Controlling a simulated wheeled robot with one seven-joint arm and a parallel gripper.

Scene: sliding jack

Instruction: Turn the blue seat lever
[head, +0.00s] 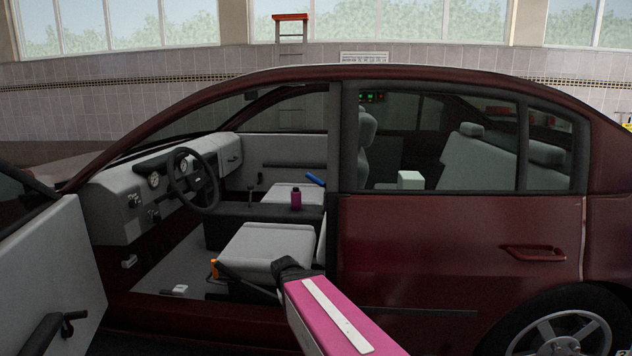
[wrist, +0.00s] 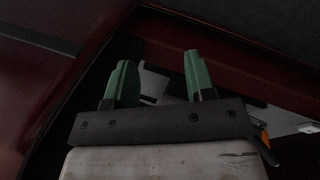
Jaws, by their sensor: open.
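A blue elongated piece (head: 314,179) shows near the far front seat, tilted. I cannot tell whether it is a lever. A dark lever with an orange tip (head: 214,268) sticks out low at the side of the near front seat (head: 265,248). An orange piece also shows at the right edge of the wrist view (wrist: 263,132). My gripper (wrist: 157,68) is open and empty, its two green fingers spread apart beside dark red bodywork. In the head view my pink arm reaches toward the near seat, and the fingers are hidden.
The car's open front door (head: 50,275) stands at the left. The dark red rear door (head: 460,250) is shut at the right. A steering wheel (head: 194,182) and a purple bottle (head: 296,199) are inside. The doorway between them is open.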

